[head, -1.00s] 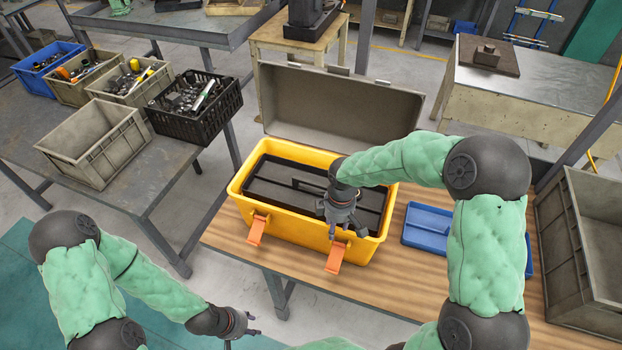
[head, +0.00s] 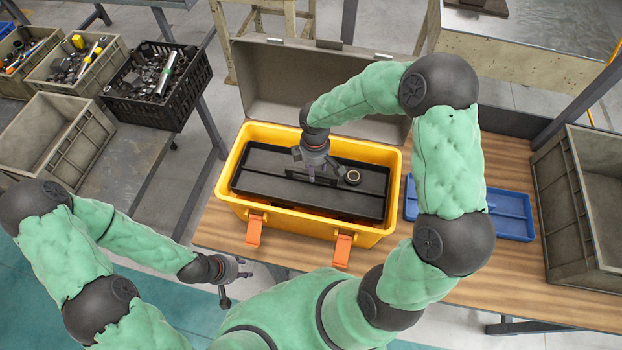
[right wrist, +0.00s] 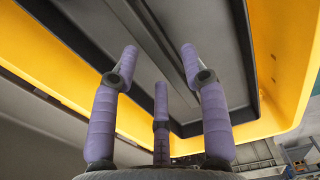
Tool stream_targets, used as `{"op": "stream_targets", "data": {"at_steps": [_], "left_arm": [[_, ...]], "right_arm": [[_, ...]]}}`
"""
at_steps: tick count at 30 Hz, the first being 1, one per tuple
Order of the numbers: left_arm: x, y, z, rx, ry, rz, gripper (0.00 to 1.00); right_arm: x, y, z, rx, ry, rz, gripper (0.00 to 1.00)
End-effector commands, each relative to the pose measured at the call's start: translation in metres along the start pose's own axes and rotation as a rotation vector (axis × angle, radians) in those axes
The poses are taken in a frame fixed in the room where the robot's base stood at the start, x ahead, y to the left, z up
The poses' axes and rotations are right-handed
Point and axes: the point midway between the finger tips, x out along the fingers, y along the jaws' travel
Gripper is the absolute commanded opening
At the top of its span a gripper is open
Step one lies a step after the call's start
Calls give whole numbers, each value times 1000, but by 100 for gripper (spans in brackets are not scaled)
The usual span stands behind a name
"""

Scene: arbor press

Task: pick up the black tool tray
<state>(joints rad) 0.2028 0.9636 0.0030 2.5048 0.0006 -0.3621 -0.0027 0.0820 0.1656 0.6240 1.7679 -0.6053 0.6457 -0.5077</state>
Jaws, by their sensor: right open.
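The black tool tray (head: 262,178) lies inside the yellow toolbox (head: 230,200), with a raised bar along its middle; the tray also shows in the right wrist view (right wrist: 205,25). My right gripper (head: 314,176) is open over the middle of the tray, by the bar, and hides part of it. In the right wrist view its three purple fingers (right wrist: 160,65) are spread towards the tray, with nothing between them. I cannot tell whether they touch it. My left gripper (head: 238,284) is empty, fingers apart, in front of the table and away from the toolbox.
A small round metal part (head: 352,177) sits on the tray's right half. The raised grey lid (head: 275,85) stands behind the toolbox. A blue tray (head: 505,212) and a grey crate (head: 590,200) are on the right. Bins (head: 50,145) stand on the left table.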

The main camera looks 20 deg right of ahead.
Motion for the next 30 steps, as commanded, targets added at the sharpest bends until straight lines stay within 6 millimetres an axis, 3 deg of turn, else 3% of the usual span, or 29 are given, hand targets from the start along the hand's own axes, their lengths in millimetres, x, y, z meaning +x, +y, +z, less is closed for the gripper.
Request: {"op": "stream_targets", "data": {"at_steps": [7, 17, 26, 30], "left_arm": [[-2, 1, -1, 0, 3, 0, 40], [-8, 3, -1, 0, 2, 0, 40], [-8, 3, -1, 0, 2, 0, 40], [-8, 3, -1, 0, 2, 0, 40]], "right_arm": [[17, -1, -1, 0, -1, -2, 45], [58, -1, -6, 1, -1, -1, 45], [62, -1, -6, 1, 1, 0, 45], [61, -1, -6, 1, 1, 0, 6]]}}
